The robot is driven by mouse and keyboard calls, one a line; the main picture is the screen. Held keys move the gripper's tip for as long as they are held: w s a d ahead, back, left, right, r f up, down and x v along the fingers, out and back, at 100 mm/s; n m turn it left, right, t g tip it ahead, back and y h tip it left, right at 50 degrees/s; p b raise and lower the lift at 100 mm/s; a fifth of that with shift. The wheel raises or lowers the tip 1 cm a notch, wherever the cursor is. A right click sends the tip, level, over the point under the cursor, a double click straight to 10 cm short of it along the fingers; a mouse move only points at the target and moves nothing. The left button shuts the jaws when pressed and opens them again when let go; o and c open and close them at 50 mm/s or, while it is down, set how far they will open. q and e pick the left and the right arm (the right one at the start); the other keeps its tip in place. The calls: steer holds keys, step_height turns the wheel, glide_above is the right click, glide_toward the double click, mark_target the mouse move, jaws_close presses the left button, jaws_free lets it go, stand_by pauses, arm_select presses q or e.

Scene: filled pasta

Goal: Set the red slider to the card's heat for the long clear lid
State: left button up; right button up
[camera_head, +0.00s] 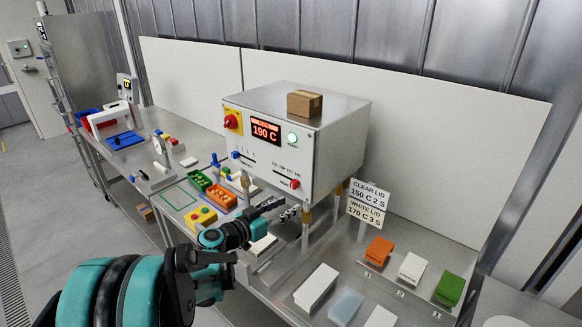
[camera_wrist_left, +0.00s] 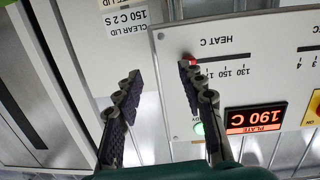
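The red slider (camera_head: 295,184) is at the right end of the heat scale on the sealing machine's (camera_head: 325,160) front panel. The plate display (camera_head: 265,131) reads 190 C. The card (camera_head: 369,195) reads CLEAR LID 150 C 2 S, with WHITE LID 170 C 3 S below. My left gripper (camera_head: 281,209) is in front of and below the panel. The upside-down left wrist view shows its fingers (camera_wrist_left: 158,78) apart and empty. One fingertip overlaps the red slider (camera_wrist_left: 191,60); contact cannot be told. My right gripper is not in view.
A blue slider (camera_head: 236,155) and red-yellow knob (camera_head: 232,120) are on the panel. A brown box (camera_head: 304,103) sits on top. Orange (camera_head: 380,249), white (camera_head: 412,268) and green (camera_head: 449,288) stacks lie at right. A pale translucent piece (camera_head: 345,306) lies in front.

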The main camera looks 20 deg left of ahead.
mark_target(292, 183)
arm_select(q)
steer(key=shift+t, duration=0.8)
steer(key=w, duration=0.3)
steer(key=w+a+r, duration=0.1)
steer(key=w, duration=0.1)
steer(key=w+r, duration=0.1)
steer(key=w, duration=0.2)
steer(key=shift+w+a+r+p, duration=0.1)
steer(key=shift+w+a+p, duration=0.1)
steer(key=shift+w+p, duration=0.1)
jaws_close()
